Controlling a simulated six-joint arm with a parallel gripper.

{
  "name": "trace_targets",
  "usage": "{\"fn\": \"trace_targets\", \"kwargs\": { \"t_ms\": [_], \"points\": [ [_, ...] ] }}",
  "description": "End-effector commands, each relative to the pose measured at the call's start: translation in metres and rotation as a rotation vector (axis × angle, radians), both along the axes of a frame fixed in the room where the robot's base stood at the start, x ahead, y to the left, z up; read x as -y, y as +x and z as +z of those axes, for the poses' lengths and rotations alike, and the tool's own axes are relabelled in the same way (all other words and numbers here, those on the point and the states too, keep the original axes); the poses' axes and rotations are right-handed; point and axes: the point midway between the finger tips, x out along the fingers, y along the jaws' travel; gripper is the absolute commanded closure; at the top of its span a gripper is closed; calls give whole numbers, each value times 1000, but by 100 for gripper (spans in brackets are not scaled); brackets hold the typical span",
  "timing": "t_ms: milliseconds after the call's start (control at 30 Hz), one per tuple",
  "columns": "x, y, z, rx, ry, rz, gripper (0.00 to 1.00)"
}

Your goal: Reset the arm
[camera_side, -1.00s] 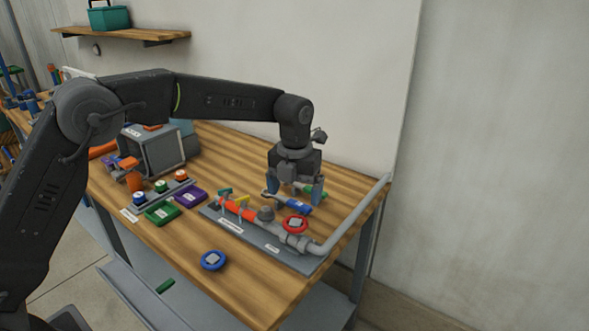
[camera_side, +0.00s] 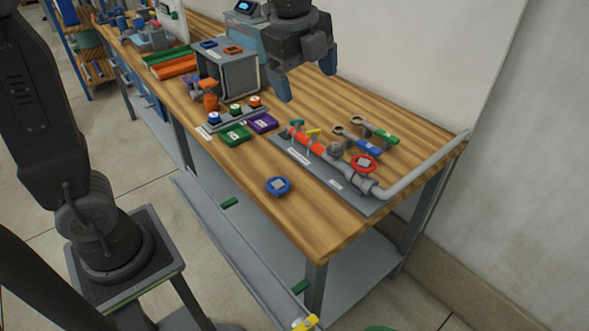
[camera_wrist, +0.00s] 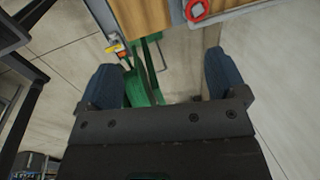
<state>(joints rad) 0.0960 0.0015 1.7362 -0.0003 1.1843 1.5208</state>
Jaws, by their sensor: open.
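My gripper (camera_side: 306,78) hangs in the air above the back part of the wooden bench, higher than the grey box. Its two blue fingers are apart with nothing between them. In the wrist view my gripper (camera_wrist: 162,80) also shows parted, empty fingers, with floor and green objects far below. The rest of my arm is partly out of the side view at the top.

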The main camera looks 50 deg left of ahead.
Motion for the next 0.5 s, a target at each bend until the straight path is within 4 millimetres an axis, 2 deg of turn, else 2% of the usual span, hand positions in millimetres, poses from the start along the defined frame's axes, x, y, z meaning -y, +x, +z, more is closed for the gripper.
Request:
{"fn": "trace_targets", "kwargs": {
  "t_ms": [33, 267, 400, 500],
  "points": [
    [-6, -19, 3, 24, -31, 130, 9],
    [-23, -92, -5, 116, -212, 735, 9],
    [-30, -132, -22, 158, -344, 1078, 9],
    [-34, -153, -35, 179, -431, 1274, 9]
  ]
}}
